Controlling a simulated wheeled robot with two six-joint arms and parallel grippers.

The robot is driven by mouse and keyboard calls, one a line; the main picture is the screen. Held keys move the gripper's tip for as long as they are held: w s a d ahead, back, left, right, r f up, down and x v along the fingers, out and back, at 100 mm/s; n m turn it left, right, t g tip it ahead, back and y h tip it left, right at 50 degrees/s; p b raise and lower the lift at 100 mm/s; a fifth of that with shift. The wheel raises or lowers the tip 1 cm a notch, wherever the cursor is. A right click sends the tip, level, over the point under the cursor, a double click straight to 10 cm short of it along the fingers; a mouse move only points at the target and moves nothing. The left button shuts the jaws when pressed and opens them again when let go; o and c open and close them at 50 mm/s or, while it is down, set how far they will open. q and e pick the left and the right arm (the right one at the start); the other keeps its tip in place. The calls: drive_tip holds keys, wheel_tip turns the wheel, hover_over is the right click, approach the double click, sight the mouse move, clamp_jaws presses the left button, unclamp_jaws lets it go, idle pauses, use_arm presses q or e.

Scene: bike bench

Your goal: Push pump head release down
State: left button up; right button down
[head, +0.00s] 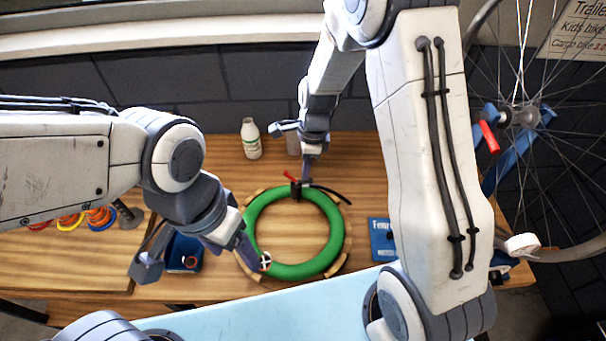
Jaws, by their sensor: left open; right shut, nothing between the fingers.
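The dark pump head (296,190) sits at the far edge of the green inner tube (250,222), with a black hose running off to its right. Its small red lever (290,175) sticks up, tilted to the upper left. My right gripper (307,174) is shut and empty, pointing down right beside the lever and just above the pump head. I cannot tell whether it touches either one. My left gripper (206,266) is open, with one finger over the tube's near left side and the other left of a dark blue box (186,251).
The tube lies on a wooden ring (347,240) on the wooden bench. A white bottle (250,138) stands behind it, and a blue booklet (381,238) lies to its right. Coloured rings (100,217) are at left. A bike wheel (522,112) stands at right.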

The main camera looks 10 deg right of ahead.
drive_tip(key=d, duration=0.2)
drive_tip(key=d+r+p, duration=0.1)
drive_tip(key=shift+s, duration=0.3)
wheel_tip(320, 180, up, 10)
drive_tip(key=b, duration=0.1)
drive_tip(key=shift+d+r, duration=0.25)
drive_tip(key=shift+d, duration=0.2)
drive_tip(key=shift+s, duration=0.1)
